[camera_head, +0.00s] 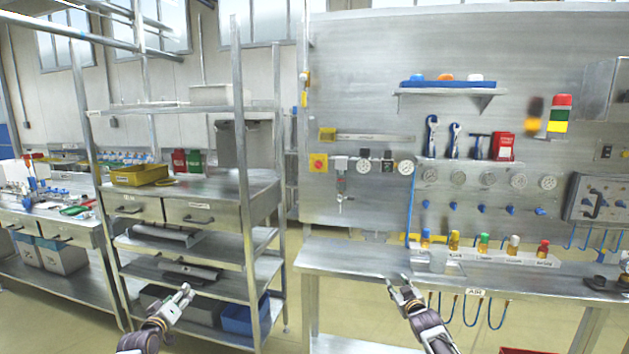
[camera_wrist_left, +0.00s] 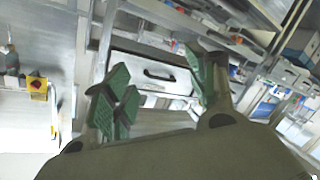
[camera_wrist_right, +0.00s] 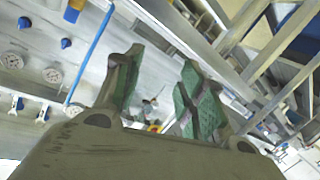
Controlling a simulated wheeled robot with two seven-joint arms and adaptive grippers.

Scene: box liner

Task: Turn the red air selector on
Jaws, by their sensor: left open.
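The red air selector (camera_head: 318,163) is a red knob on a yellow square plate on the grey wall panel, left of a row of gauges and valves. A yellow box with a red knob (camera_wrist_left: 38,86), which looks like the same selector, shows at the left of the left wrist view. My left gripper (camera_head: 184,294) is open and empty, low in front of the shelf rack, well apart from the selector. My right gripper (camera_head: 399,288) is open and empty near the bench's front edge, below and right of the selector. The knob's exact setting is too small to tell.
A steel bench (camera_head: 350,257) runs below the panel, with several colour-capped bottles in a holder (camera_head: 500,256). A shelf rack (camera_head: 243,185) with a yellow tray (camera_head: 140,176) stands left. A blue hose (camera_head: 410,205) hangs down the panel. The bench's left part is clear.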

